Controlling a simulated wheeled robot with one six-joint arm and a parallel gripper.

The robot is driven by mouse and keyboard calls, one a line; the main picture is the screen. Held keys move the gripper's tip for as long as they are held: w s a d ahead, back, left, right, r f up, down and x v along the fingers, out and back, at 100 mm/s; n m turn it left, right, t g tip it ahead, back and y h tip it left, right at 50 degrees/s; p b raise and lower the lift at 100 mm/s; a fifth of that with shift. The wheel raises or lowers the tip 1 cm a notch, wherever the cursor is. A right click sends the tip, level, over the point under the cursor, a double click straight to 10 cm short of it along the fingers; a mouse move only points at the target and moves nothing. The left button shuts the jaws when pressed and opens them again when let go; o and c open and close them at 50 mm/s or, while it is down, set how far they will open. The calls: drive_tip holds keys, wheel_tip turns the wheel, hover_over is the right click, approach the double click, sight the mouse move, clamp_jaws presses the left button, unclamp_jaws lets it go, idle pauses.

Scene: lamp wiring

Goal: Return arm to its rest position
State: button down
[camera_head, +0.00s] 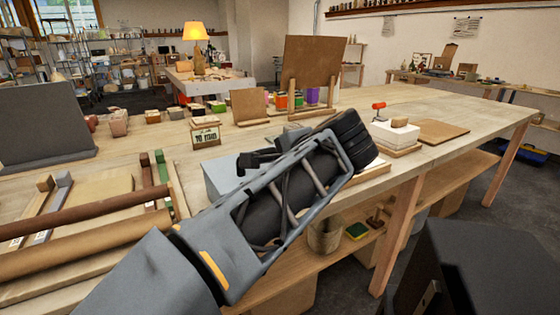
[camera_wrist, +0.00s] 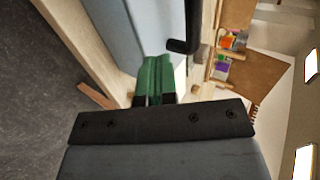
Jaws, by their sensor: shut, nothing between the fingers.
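My gripper shows in the wrist view (camera_wrist: 154,68) as two green fingers side by side with no gap between them, shut and empty. Beyond the fingertips is a pale grey-blue surface (camera_wrist: 138,32) with a black handle-like part (camera_wrist: 190,30) close by. In the head view my arm reaches from the lower left across the front of the workbench, and its links hide the fingers. A pale grey box (camera_head: 220,178) is partly hidden behind my arm. A lit lamp (camera_head: 195,33) stands on a table at the back.
The wooden workbench (camera_head: 455,113) is bare toward its far right. Brown rolls (camera_head: 85,245) and wooden strips lie at the left, near a dark grey panel (camera_head: 42,120). A white block (camera_head: 395,133) with a red-handled item sits right of my arm. Boards (camera_head: 312,62) stand behind.

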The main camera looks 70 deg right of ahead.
drive_tip(key=shift+s+a+r, duration=0.3)
drive_tip(key=shift+s+a, duration=0.1)
drive_tip(key=shift+s, duration=0.05)
